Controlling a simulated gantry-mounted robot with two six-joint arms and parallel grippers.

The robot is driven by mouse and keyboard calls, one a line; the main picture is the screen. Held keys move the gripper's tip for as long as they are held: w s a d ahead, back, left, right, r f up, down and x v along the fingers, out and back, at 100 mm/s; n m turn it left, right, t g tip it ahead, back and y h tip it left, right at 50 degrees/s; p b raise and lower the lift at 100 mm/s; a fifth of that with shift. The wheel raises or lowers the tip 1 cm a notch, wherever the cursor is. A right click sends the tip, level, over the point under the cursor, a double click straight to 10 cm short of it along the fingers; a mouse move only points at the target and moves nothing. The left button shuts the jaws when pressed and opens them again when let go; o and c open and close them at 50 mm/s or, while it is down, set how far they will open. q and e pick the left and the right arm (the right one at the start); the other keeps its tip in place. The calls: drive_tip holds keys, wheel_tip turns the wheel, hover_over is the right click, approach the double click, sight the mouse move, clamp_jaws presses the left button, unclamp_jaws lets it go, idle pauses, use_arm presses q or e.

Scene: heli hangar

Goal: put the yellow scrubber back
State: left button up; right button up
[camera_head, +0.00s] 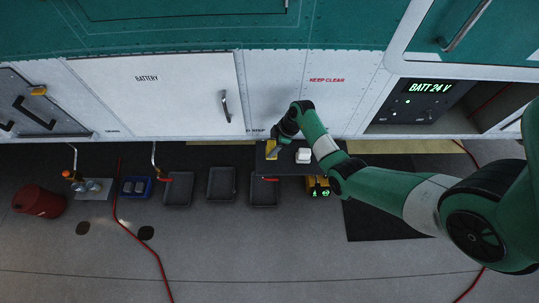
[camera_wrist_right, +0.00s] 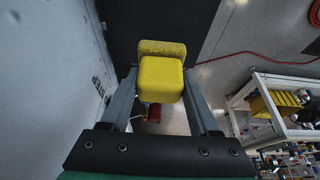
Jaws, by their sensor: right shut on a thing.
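The yellow scrubber (camera_wrist_right: 162,80) is a blocky yellow piece with a rougher yellow pad behind it. In the right wrist view it sits between the two fingers of my right gripper (camera_wrist_right: 160,90), which is shut on it. In the head view a bit of the scrubber (camera_head: 271,149) shows at my right gripper (camera_head: 274,146), over the left part of a dark shelf (camera_head: 330,160) by the white panel. The picture does not show clearly whether the scrubber touches the shelf. My left gripper is not in view.
Dark trays (camera_head: 221,184), a blue bin (camera_head: 137,187) and a red bucket (camera_head: 38,201) stand to the left. A red hose (camera_head: 145,246) crosses the floor. The white panel (camera_head: 155,90) rises behind.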

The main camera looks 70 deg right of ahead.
drive_tip(key=shift+w+d+f, duration=0.1)
drive_tip(key=shift+w+f, duration=0.4)
drive_tip(key=shift+f, duration=0.15)
wheel_tip(320, 180, down, 3)
drive_tip(key=b, duration=0.2)
drive_tip(key=shift+f+b, duration=0.15)
drive_tip(key=shift+b, duration=0.2)
drive_tip(key=o, duration=1.2)
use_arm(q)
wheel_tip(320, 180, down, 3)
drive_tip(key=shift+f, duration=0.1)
